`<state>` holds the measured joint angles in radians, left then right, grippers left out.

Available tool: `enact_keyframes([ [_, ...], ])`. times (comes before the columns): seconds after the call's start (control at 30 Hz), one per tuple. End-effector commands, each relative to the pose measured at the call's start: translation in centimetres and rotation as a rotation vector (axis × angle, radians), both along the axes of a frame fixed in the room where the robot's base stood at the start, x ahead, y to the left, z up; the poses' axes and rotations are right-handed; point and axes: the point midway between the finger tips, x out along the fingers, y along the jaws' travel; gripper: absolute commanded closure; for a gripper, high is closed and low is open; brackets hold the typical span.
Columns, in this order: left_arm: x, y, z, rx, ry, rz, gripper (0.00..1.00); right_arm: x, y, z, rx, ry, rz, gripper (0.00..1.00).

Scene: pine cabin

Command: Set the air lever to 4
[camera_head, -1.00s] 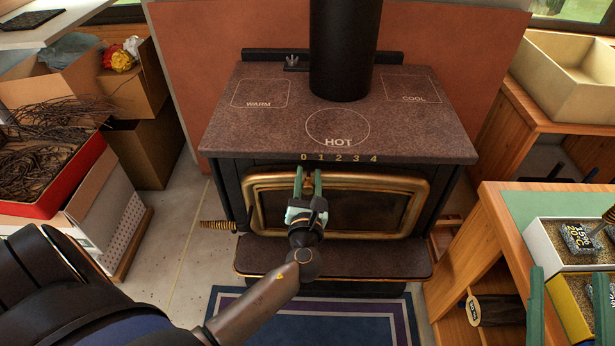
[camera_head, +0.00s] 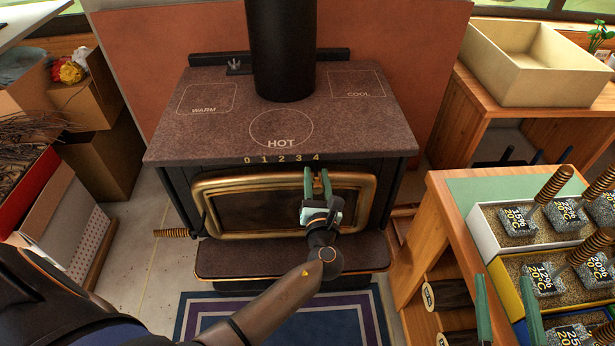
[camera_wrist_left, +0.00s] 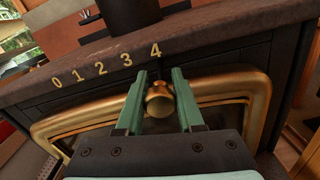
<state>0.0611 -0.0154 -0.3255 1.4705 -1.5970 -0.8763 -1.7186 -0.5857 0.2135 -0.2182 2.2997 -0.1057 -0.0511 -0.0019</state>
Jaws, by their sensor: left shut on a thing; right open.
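The wood stove (camera_head: 285,135) has a scale of gold numbers 0 to 4 (camera_head: 282,159) along its front top edge. The air lever's round brass knob (camera_wrist_left: 160,99) sits between the green fingers of my left gripper (camera_wrist_left: 160,95) in the left wrist view, just below the 4 (camera_wrist_left: 155,50). In the head view, my left gripper (camera_head: 318,182) is under the 4 and hides the knob. It is shut on the knob. My right gripper (camera_head: 508,312) is open and empty at the lower right, by the trays.
A brass-framed stove door (camera_head: 230,187) lies behind my left gripper. A bench (camera_head: 445,195) at the right holds trays of labelled blocks and coiled handles. Boxes stand at the left. A striped rug (camera_head: 195,315) lies in front.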

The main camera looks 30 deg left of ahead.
Motion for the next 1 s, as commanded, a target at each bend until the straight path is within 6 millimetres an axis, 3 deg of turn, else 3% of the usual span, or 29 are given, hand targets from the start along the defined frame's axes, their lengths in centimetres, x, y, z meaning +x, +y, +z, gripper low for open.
enact_keyframes([
  [0.43, 0.38, -0.52, 0.2, -0.002, -0.004, -0.008, 1.0, 0.01, -0.01, -0.28, 0.0, 0.011, -0.002, 0.33],
  [0.47, 0.39, -0.54, 0.2, -0.002, -0.004, -0.008, 0.62, 0.01, -0.01, -0.28, 0.0, 0.011, -0.002, 0.33],
  [0.5, 0.39, -0.55, 0.21, -0.002, -0.004, -0.008, 0.58, 0.0, -0.02, -0.28, 0.0, 0.011, -0.002, 0.33],
  [0.73, 0.29, -0.44, 0.13, -0.001, -0.003, -0.005, 0.33, 0.0, -0.01, -0.29, 0.0, 0.011, -0.002, 0.33],
  [1.0, 0.22, -0.3, 0.05, 0.0, -0.001, -0.001, 0.33, 0.0, 0.0, -0.26, 0.001, 0.012, -0.002, 0.33],
])
